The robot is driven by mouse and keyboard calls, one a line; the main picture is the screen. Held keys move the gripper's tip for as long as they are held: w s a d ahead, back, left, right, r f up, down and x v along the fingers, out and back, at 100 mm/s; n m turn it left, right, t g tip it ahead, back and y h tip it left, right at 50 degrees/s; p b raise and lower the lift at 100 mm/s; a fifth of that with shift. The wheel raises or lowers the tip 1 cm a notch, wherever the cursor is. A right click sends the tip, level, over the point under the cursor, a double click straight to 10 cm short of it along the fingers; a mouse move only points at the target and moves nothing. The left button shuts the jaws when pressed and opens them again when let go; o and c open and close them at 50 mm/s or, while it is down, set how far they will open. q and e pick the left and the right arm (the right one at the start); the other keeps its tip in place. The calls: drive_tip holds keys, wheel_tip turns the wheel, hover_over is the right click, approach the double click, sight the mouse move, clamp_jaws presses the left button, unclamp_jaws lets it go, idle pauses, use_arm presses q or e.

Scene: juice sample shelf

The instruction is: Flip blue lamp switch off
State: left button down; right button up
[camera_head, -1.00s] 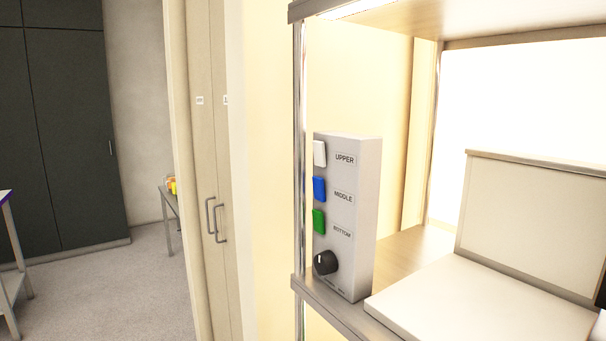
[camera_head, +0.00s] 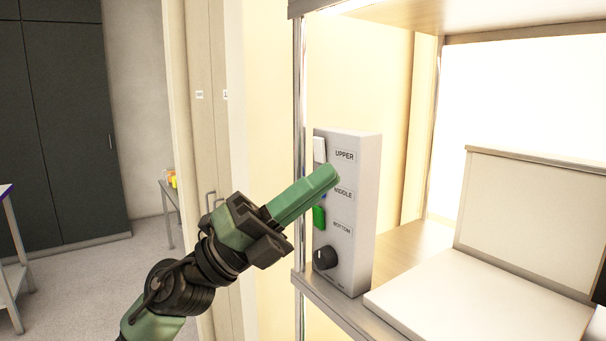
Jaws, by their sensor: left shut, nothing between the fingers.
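The grey switch box (camera_head: 352,225) stands upright at the left front edge of the shelf. It has a white switch (camera_head: 320,150) labelled UPPER, a green switch (camera_head: 319,218) labelled BOTTOM and a black knob (camera_head: 326,258). The blue switch, beside the MIDDLE label, is almost wholly hidden behind my left gripper (camera_head: 328,177). The left gripper is shut and empty, its green fingers pointing up and right across the front of the box at the middle switch's height. I cannot tell whether the fingertips touch the box. My right gripper is not in view.
A metal shelf post (camera_head: 299,120) rises just left of the box. A white device (camera_head: 480,295) with an upright panel stands on the shelf to the right. A tall cabinet with handles is at the left, behind my arm.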

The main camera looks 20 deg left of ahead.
use_arm(q)
drive_tip(key=a+r+m+g+y, duration=0.1)
drive_tip(key=a+m+y, duration=0.6)
drive_tip(key=a+y, duration=0.6)
drive_tip(key=shift+s+r+g+y, duration=0.15)
drive_tip(key=shift+r+g+y, duration=0.2)
drive_tip(key=shift+y, duration=0.25)
drive_tip(key=p+x, duration=0.1)
drive_tip(key=x, duration=0.3)
drive_tip(key=r+p+x, duration=0.1)
drive_tip(key=p+x, duration=0.1)
drive_tip(key=x, duration=0.2)
drive_tip(key=r+p+x, duration=0.1)
drive_tip(key=x, duration=0.3)
drive_tip(key=shift+w+d+f+p, duration=0.15)
drive_tip(key=shift+w+d+p, duration=0.15)
drive_tip(key=shift+w+p, duration=0.15)
drive_tip(key=shift+w+d+f, duration=0.1)
drive_tip(key=shift+w+d, duration=0.2)
drive_tip(key=shift+w, duration=0.1)
